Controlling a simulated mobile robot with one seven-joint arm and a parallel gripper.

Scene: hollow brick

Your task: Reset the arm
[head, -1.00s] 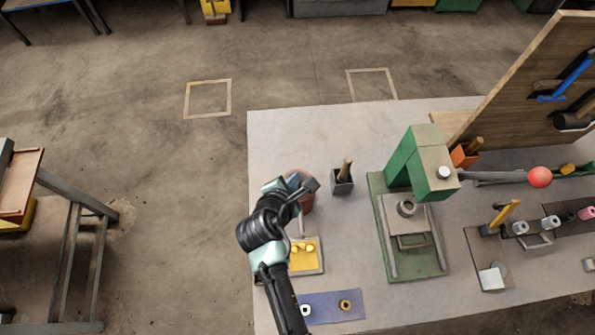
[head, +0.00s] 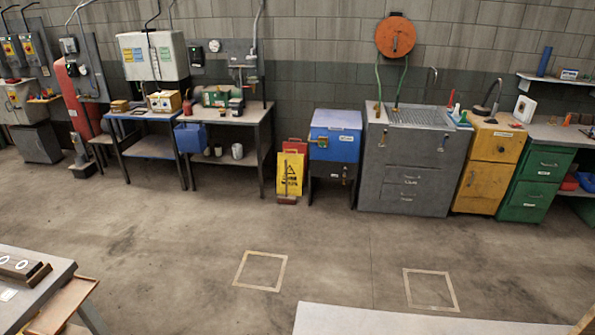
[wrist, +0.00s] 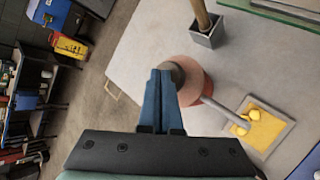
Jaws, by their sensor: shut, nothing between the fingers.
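My gripper (wrist: 158,76) shows in the wrist view. Its two blue fingers are shut together with nothing between them. They point over the grey workbench (wrist: 128,60), and their tips overlap a round reddish-brown pot (wrist: 195,85) in the picture. Whether the tips touch the pot, I cannot tell.
In the wrist view, a yellow tray (wrist: 268,130) lies beyond the pot and a dark square holder (wrist: 207,32) with a wooden handle stands above it. In the head view, floor with marked squares (head: 260,270) lies clear before a blue cabinet (head: 335,135) and grey sink unit (head: 408,165).

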